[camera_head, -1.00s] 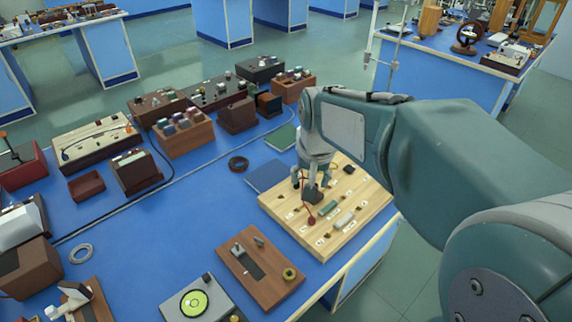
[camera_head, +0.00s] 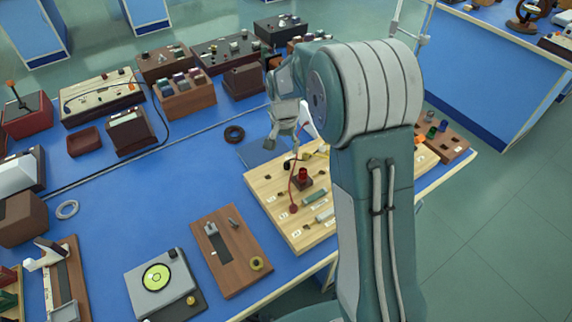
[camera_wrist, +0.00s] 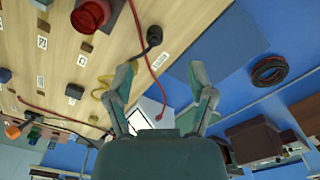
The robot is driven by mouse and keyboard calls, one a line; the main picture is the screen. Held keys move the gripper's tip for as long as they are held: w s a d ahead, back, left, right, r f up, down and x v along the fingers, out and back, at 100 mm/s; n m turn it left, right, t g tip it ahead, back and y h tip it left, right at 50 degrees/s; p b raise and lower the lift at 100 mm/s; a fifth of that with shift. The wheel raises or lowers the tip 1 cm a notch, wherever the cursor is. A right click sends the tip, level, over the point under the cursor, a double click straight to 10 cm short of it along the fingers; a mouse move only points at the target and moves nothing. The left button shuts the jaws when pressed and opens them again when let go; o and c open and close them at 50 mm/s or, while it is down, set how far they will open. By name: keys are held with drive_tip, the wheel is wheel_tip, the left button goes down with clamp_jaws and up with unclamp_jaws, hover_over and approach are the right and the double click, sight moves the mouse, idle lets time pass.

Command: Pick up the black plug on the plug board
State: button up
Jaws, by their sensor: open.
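The light wooden plug board (camera_head: 277,184) stands on the blue bench in the head view and fills the upper left of the wrist view (camera_wrist: 52,22). A black plug (camera_wrist: 153,37) sits near the board's edge in the wrist view, with a thin dark red cable beside it. In the head view my gripper (camera_head: 285,132) is above the board's back-left edge.
A red knob (camera_head: 303,174) on a dark block stands on the board, near a red cable and several sockets. A black ring (camera_head: 234,134) lies on the bench to the left. A brown wooden stand (camera_head: 234,250) is in front. My arm hides the board's right part.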

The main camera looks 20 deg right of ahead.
sight(287, 162)
drive_tip(key=shift+f, duration=0.6)
drive_tip(key=f, duration=0.2)
drive_tip(key=d+f, duration=0.1)
drive_tip(key=f, duration=0.2)
drive_tip(key=shift+s, duration=0.1)
drive_tip(key=shift+a+f, duration=0.15)
drive_tip(key=shift+f, duration=0.25)
drive_tip(key=shift+a, duration=0.2)
drive_tip(key=shift+c, duration=0.4)
drive_tip(key=shift+d, duration=0.15)
clamp_jaws()
drive_tip(key=shift+d, duration=0.1)
